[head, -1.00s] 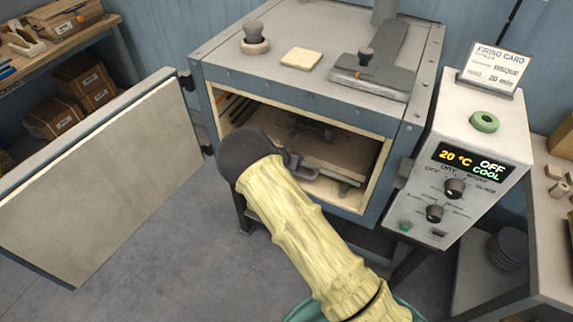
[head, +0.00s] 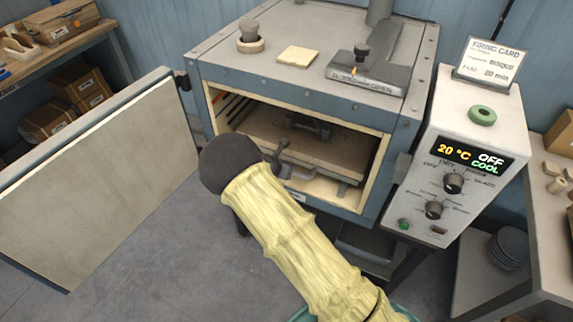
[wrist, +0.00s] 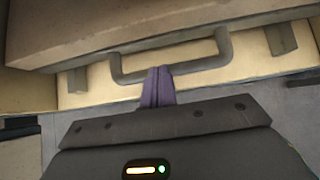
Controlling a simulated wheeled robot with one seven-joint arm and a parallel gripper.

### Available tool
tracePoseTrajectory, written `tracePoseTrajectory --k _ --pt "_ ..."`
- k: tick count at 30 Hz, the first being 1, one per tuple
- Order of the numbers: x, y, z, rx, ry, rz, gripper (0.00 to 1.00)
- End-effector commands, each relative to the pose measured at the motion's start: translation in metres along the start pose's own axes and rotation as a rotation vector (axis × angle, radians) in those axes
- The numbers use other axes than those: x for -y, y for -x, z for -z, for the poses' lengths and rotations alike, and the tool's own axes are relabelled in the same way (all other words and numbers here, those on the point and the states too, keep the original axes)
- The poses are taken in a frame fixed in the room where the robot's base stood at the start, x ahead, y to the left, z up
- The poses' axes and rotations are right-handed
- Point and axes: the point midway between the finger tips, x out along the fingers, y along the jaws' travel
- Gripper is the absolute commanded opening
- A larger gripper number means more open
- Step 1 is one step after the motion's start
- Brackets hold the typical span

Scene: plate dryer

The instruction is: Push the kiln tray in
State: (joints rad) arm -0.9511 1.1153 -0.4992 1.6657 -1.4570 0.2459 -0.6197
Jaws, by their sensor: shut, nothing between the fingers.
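The kiln tray (head: 318,150) is a brown slab inside the open kiln, its front edge near the opening. In the wrist view its front edge (wrist: 130,30) crosses the top, with a grey U-shaped handle (wrist: 198,66) below it. My gripper (head: 281,152) is at the kiln mouth, at the left part of the tray's front; my arm partly covers that area. In the wrist view its purple fingers (wrist: 157,80) are shut together and empty, their tips overlapping the handle bar. I cannot tell whether they touch it.
The kiln door (head: 100,185) stands wide open at the left. The kiln (head: 300,72) has a plug, a small tile and a lever on top. The control box (head: 470,150) at the right reads 20 °C, OFF, COOL. Shelves with boxes (head: 65,110) are far left. The floor in front is clear.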

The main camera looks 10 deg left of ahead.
Motion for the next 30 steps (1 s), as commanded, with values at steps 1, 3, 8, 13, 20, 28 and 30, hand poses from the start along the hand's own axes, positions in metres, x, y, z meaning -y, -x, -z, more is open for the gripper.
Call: tracePoseTrajectory --k 1,3,8,13,20,28,30 --pt "-0.002 0.012 -0.002 0.002 -0.002 -0.004 0.0" --pt "-0.001 0.025 -0.002 0.001 -0.001 -0.004 0.0" --pt "-0.002 0.056 -0.001 -0.001 -0.001 -0.005 0.0" --pt "-0.002 0.084 -0.001 -0.002 0.0 -0.006 0.0" --pt "-0.002 0.098 0.0 -0.002 0.001 -0.003 0.0" --pt "-0.002 0.097 0.0 -0.003 0.001 -0.004 0.0" --pt "-0.002 0.097 0.0 -0.003 0.001 -0.004 0.0"
